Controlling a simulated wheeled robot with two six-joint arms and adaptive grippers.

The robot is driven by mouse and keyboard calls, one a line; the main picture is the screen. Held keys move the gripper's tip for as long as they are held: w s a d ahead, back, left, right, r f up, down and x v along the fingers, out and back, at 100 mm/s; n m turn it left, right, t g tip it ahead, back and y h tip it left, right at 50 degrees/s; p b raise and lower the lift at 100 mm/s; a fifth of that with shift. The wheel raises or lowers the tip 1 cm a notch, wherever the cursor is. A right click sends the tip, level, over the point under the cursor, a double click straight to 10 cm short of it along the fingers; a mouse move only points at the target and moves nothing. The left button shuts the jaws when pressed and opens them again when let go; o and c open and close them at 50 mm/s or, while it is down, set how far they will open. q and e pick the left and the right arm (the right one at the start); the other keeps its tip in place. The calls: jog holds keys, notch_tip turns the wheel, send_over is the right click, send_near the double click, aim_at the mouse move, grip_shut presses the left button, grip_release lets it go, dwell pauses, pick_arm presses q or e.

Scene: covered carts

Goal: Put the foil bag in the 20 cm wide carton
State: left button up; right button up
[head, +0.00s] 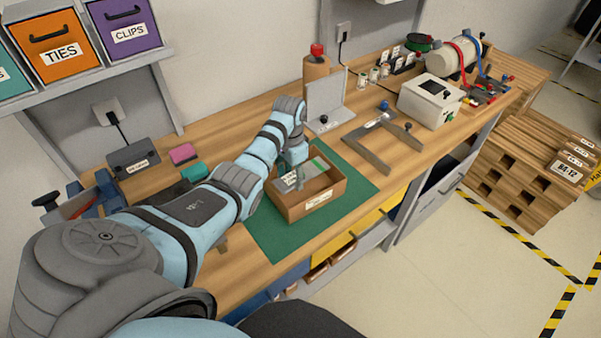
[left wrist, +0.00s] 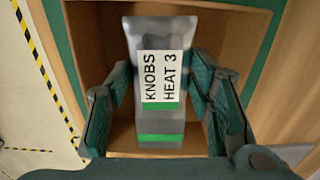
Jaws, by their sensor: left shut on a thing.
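The foil bag (left wrist: 158,118) is silver with green bands and a white label reading "KNOBS HEAT 3". My left gripper (left wrist: 160,100) is shut on it, with a finger at each side of the bag in the left wrist view. The open carton (head: 312,209) stands on the green mat on the bench. In the head view my left gripper (head: 294,172) is over the carton's left part, pointing down. In the left wrist view the carton (left wrist: 225,22) surrounds the bag from behind; I cannot tell if the bag touches its floor. My right gripper is not in view.
The green mat (head: 268,238) has bare room around the carton. Pink and teal blocks (head: 183,153) lie left, near my arm. A white box-shaped device (head: 430,102) stands farther right.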

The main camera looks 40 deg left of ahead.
aim_at(293, 194)
pick_arm(q)
notch_tip(293, 194, down, 6)
jog(key=b, duration=0.5)
jog(key=shift+w, duration=0.1)
jog(key=shift+r, duration=0.3)
jog(key=shift+c, duration=0.5)
jog(key=shift+f, duration=0.25)
jog(key=o, duration=1.3)
jog(key=shift+r, duration=0.1)
notch_tip(293, 194, up, 13)
jog(key=p, duration=0.3)
jog(key=shift+f, duration=0.3)
